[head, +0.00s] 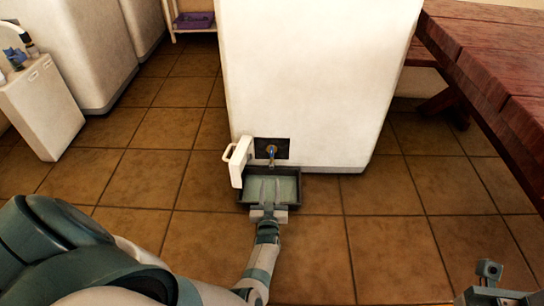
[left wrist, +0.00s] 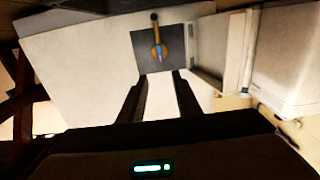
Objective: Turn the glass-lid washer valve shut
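The white washer (head: 318,70) stands ahead on the tiled floor. Low on its front is a dark recess panel (head: 285,143) holding a small brass valve with a blue part (head: 272,150). In the left wrist view the valve (left wrist: 158,52) is lengthwise up and down the picture against the dark panel (left wrist: 145,42). My left gripper (head: 268,180) is over the tray, just short of the valve. In the left wrist view its fingers (left wrist: 160,75) are apart and empty, with the valve beyond the tips. My right gripper (head: 492,285) is partly in view at lower right, its fingers unclear. No glass lid shows.
A white flap (head: 239,162) hangs open left of the panel. A dark-rimmed tray (head: 298,207) lies on the floor below the valve. A red wooden table (head: 500,60) is at right, a white container (head: 42,107) at left. Tiled floor between is clear.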

